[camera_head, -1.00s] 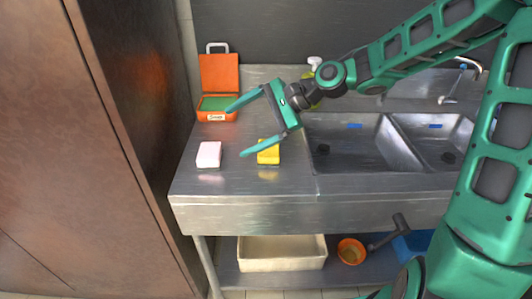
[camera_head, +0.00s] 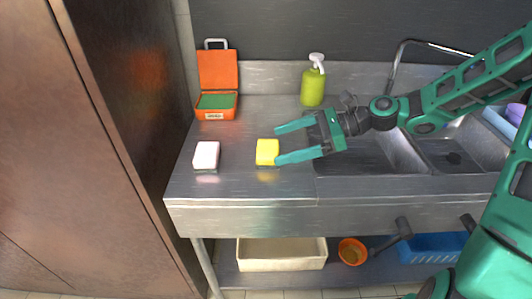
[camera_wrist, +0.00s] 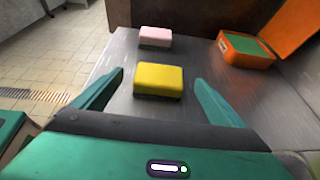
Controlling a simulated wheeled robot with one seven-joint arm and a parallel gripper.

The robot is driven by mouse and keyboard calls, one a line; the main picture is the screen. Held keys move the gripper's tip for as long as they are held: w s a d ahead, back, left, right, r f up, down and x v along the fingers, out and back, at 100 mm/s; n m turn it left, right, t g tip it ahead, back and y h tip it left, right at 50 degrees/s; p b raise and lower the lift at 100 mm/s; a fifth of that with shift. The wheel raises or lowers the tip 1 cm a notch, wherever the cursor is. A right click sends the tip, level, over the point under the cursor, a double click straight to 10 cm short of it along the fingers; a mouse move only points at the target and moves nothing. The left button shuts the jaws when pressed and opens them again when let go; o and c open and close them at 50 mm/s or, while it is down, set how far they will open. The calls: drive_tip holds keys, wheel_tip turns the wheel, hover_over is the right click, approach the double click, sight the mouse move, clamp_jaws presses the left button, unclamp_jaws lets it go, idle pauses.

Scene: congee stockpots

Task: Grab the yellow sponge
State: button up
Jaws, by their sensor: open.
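The yellow sponge (camera_head: 267,151) lies on the metal counter left of the sinks. In the wrist view the sponge (camera_wrist: 159,80) sits ahead, in line with the gap between my fingers. My gripper (camera_head: 276,146) is open and empty, its teal fingers pointing left. The fingertips are close to the sponge's right side in the head view, one toward the back and one toward the front. My gripper's fingers (camera_wrist: 158,92) also show on either side of the sponge in the wrist view. Whether they touch it I cannot tell.
A pinkish-white block (camera_head: 206,155) lies left of the sponge. An open orange case (camera_head: 216,95) stands behind it, and a green pump bottle (camera_head: 313,84) at the back. The sinks (camera_head: 385,155) are at right. A brown cabinet (camera_head: 90,140) borders the left. Counter around the sponge is clear.

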sight(270, 147)
drive_tip(key=shift+x, duration=2.75)
drive_tip(key=shift+f, duration=0.1)
drive_tip(key=shift+d, duration=0.1)
drive_tip(key=c, duration=1.1)
